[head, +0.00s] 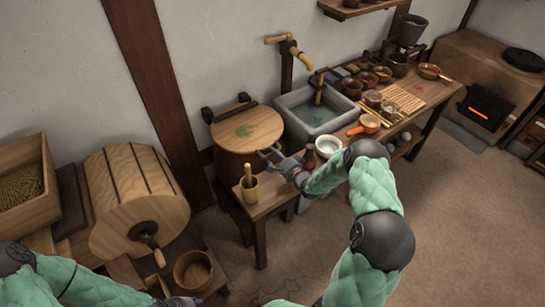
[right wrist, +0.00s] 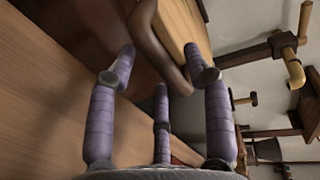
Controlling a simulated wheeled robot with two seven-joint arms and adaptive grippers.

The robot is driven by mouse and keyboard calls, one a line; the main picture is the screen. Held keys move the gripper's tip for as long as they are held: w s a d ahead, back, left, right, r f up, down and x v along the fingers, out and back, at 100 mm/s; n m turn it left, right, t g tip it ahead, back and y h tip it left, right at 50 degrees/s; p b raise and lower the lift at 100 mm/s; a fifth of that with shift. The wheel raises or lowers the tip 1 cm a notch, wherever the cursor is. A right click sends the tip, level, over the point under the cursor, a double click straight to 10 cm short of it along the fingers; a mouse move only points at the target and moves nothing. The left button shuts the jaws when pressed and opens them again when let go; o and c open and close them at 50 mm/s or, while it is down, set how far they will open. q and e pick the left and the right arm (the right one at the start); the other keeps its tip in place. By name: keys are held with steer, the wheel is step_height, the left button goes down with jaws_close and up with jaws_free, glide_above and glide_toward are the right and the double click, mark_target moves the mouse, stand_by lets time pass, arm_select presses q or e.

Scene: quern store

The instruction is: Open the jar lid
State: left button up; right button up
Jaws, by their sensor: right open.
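The jar (head: 230,166) is a large brown vessel standing at the left end of the bench. My right gripper (head: 268,154) is open at the jar's near right side, by the lid's edge. In the right wrist view my right gripper's purple fingers (right wrist: 162,80) are spread around a curved brown edge (right wrist: 165,45), with pale wood beyond it. I cannot tell whether they touch it. My left gripper (head: 180,301) is low at the bottom edge, partly cut off, and its fingers are unclear.
A mortar with pestle (head: 249,188) stands on the bench close below my right gripper. A stone sink (head: 318,118) and a white bowl (head: 328,146) are to the right. A wooden drum (head: 135,200) and a small bucket (head: 193,270) are at left. The floor at right is clear.

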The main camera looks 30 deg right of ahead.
steer(key=shift+x, duration=0.85)
